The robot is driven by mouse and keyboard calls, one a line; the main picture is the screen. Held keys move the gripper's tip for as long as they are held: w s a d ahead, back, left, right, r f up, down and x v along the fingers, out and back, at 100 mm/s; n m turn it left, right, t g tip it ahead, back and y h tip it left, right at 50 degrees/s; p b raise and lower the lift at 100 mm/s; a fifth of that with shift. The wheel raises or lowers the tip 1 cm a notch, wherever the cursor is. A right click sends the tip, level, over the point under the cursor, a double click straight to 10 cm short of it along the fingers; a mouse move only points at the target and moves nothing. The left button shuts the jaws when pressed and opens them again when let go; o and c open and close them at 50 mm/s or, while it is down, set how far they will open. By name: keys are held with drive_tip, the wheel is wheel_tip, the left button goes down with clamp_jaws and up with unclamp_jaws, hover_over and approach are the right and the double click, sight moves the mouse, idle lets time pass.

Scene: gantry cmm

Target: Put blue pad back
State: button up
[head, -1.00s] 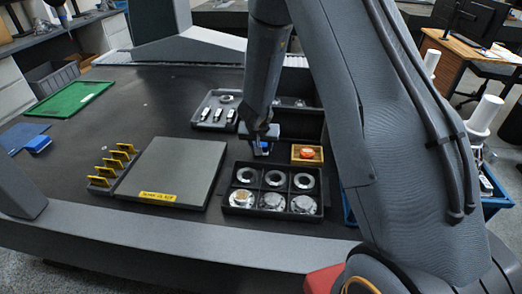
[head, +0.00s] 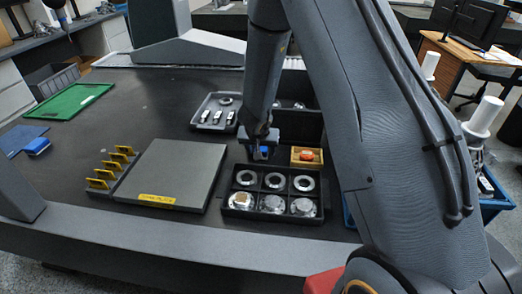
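My gripper (head: 262,155) points down just behind the dark compartment tray, left of the orange part. A small blue piece (head: 264,151) shows between its fingers. It may be the blue pad; I cannot make out whether the fingers are shut on it or what it rests on. Another blue block (head: 38,146) lies at the far left, at the edge of a flat blue mat (head: 18,136).
A compartment tray (head: 260,213) with several metal rings and discs stands in front of my gripper. An orange part sits in a yellow tray (head: 296,161) on the right. A grey plate (head: 172,170), yellow-clipped rack (head: 112,177) and green mat (head: 70,104) are leftward.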

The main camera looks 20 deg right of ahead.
drive_tip(key=s+a+r+n+y+p, duration=0.1)
drive_tip(key=s+a+r+y+p, duration=0.15)
drive_tip(key=s+r, duration=0.5)
drive_tip(key=s+a+r+n+y+p, duration=0.1)
drive_tip(key=s+a+r+n, duration=0.15)
drive_tip(key=s+r, duration=0.5)
drive_tip(key=s+d+r+g, duration=0.2)
drive_tip(key=s, duration=0.6)
drive_tip(key=s+d+r+n+g+h, duration=0.1)
drive_tip(key=s+d+r+g, duration=0.1)
drive_tip(key=s, duration=0.6)
drive_tip(key=shift+d+g, duration=0.4)
drive_tip(key=shift+d, duration=0.1)
